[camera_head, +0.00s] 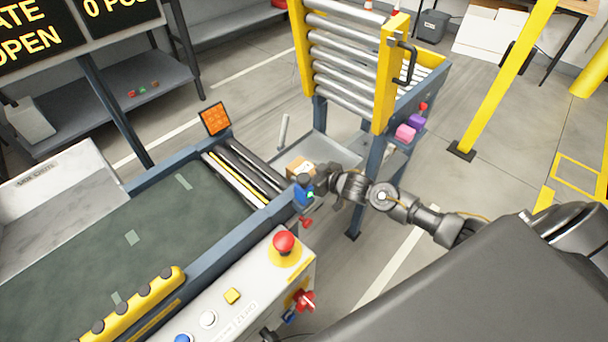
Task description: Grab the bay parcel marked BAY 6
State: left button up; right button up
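A small brown cardboard parcel (296,168) with a pale label shows low down past the end of the conveyor, partly hidden. No BAY 6 marking can be read on it. My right gripper (321,182) reaches in from the right and lies just beside the parcel in the picture, close to a blue device with a green light (303,192). Its fingers are small and dark, and I cannot tell whether they touch anything. My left gripper is not in view.
The conveyor (110,245) has a dark belt and end rollers. A control panel with a red button (284,243) is in front. A roller gate with yellow posts (389,75) is raised behind. Pink (405,132) and purple (416,121) blocks sit right of it. A yellow post (500,85) stands farther right.

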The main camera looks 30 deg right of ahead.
aim_at(308, 171)
jog(key=c, duration=0.7)
jog(key=shift+r, duration=0.1)
